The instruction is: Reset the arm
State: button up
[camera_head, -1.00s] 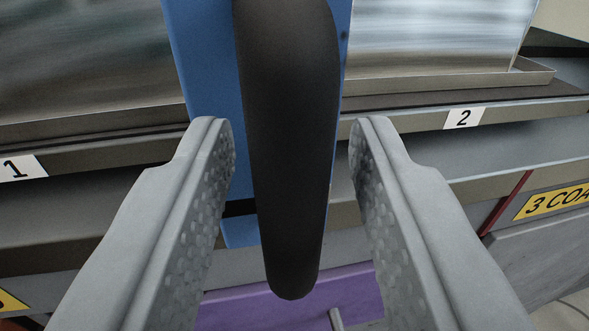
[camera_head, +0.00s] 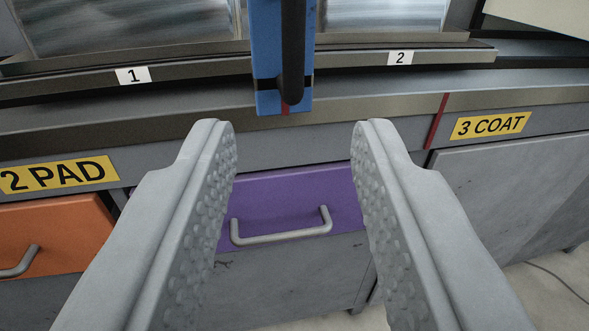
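My gripper (camera_head: 294,128) is open and empty, with its two grey dimpled fingers spread wide. Ahead of it and a little above, a black handle (camera_head: 292,60) hangs on a blue upright piece (camera_head: 266,58) at the counter's edge. The handle is clear of both fingers. The upper ends of the handle and the blue piece are cut off by the top of the picture.
Shiny metal panels stand behind rails labelled 1 (camera_head: 132,75) and 2 (camera_head: 400,58). Below the counter are a purple drawer (camera_head: 290,200) with a metal handle, an orange drawer (camera_head: 50,235), and yellow labels "2 PAD" (camera_head: 58,175) and "3 COAT" (camera_head: 490,125). Floor shows at lower right.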

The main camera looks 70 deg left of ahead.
jog(key=shift+s+d, duration=0.2)
jog(key=shift+d, duration=0.4)
jog(key=shift+r, duration=0.1)
